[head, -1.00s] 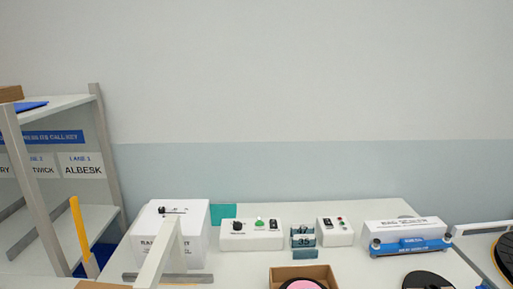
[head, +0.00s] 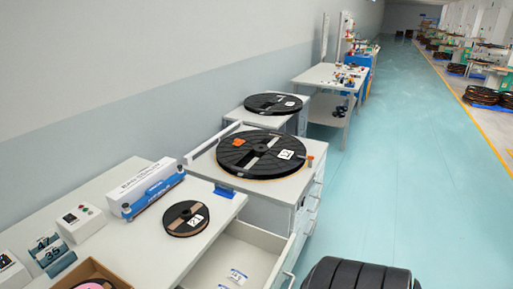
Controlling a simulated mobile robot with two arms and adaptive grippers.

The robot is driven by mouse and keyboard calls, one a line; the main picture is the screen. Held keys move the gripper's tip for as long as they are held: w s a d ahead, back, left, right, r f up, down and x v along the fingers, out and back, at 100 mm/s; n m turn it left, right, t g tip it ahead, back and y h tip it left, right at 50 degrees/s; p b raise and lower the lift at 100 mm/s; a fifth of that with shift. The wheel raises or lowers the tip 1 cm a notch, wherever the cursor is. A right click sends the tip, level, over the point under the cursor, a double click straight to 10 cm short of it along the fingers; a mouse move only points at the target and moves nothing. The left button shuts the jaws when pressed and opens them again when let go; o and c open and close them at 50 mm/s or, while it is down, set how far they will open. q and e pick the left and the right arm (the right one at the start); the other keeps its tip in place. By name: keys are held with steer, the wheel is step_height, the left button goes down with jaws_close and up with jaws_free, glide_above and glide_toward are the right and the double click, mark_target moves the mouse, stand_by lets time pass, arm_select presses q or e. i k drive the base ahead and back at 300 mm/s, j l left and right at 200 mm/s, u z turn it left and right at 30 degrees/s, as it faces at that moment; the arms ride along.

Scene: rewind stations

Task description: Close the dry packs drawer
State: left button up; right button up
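An open drawer (head: 277,243) shows at the bottom of the head view, pulled out from under the light worktop toward the aisle. Small white packs with blue marks (head: 236,276) lie inside it. Its front panel carries a pale bar handle (head: 289,281), partly cut off by the lower edge of the picture. I cannot read a label on the drawer from here. Neither of my grippers is in view.
The worktop (head: 150,240) holds a small black reel (head: 185,218), a white and blue device (head: 147,187) and control boxes (head: 80,221). Large black reels (head: 258,155) lie on cabinets beyond.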

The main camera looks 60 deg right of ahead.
mark_target(267, 258)
steer(key=z, duration=0.5)
steer(key=l+z, duration=0.15)
steer(key=z, duration=0.3)
steer(key=l+z, duration=0.1)
steer(key=z, duration=0.4)
steer(key=l+z, duration=0.1)
steer(key=z, duration=0.35)
